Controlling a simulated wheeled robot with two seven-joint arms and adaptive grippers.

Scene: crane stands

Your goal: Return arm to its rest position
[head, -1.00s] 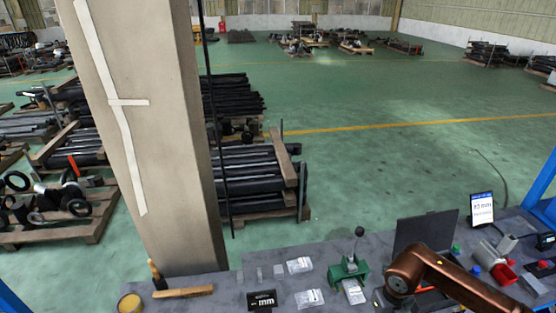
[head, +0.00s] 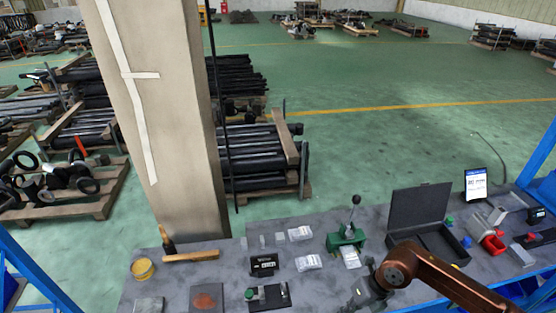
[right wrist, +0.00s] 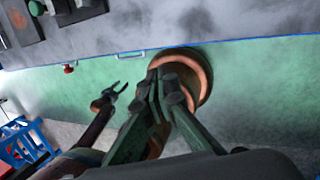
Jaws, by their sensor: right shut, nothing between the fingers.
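My copper right arm comes in from the right in the head view. Its dark right gripper (head: 366,290) is over the near part of the grey bench (head: 215,258), in front of the green hand press. In the right wrist view the right gripper's fingers (right wrist: 165,88) are together and empty, beyond the bench edge, with a round copper part of my body behind them. My left gripper (right wrist: 116,90) shows small in that view, its claws apart and empty, over the green floor. My left arm is not in the head view.
The bench holds a green hand press (head: 346,238), an open black case (head: 420,215), a tablet (head: 476,184), a red part (head: 494,243), a black display (head: 264,265), a yellow tin (head: 143,269) and a wooden-handled brush (head: 190,256). A pillar (head: 165,130) rises behind the bench.

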